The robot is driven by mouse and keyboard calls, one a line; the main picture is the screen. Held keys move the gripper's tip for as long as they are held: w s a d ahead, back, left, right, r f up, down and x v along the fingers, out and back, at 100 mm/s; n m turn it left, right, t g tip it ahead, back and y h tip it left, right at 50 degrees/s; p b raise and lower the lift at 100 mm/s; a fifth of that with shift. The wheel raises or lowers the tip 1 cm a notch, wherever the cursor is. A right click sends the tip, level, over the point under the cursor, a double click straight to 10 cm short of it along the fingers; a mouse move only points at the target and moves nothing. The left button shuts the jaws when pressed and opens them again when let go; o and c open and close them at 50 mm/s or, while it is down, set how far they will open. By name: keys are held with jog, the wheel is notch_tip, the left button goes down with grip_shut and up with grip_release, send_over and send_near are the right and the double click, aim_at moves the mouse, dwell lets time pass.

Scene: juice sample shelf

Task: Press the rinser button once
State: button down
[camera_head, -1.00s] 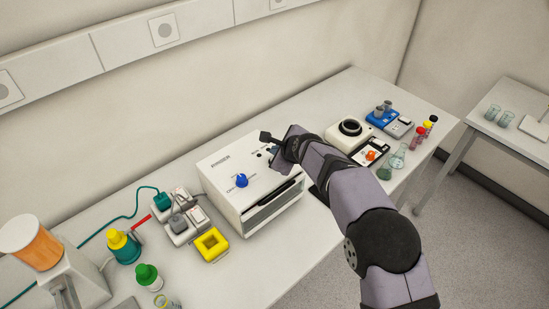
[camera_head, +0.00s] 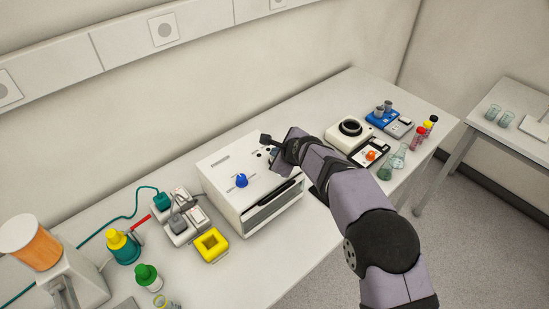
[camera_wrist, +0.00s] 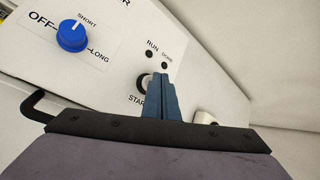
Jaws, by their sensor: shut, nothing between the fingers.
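The rinser is a white box (camera_head: 222,178) on the bench, and it also fills the left of the wrist view (camera_wrist: 115,25). The dark START button (camera_wrist: 142,81) sits below the RUN and DONE lights. My gripper (camera_wrist: 161,76) is shut and empty. Its blue fingertips are right at the button and cover its right part. I cannot tell whether they touch it. In the head view my gripper (camera_head: 275,150) is over the panel's right end.
A black handle (camera_head: 283,193) sticks out from the rinser's front. A white device with a black ring (camera_head: 351,127) and small flasks stand to the right.

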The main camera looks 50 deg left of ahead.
jog(key=shift+f+b, duration=0.3)
jog(key=shift+f, duration=0.25)
dwell(0.7)
jog(key=shift+r+p, duration=0.95)
jog(key=shift+p, duration=0.05)
jog(key=shift+r, duration=0.15)
jog(key=shift+r+p, duration=0.5)
jog(key=shift+r, duration=1.9)
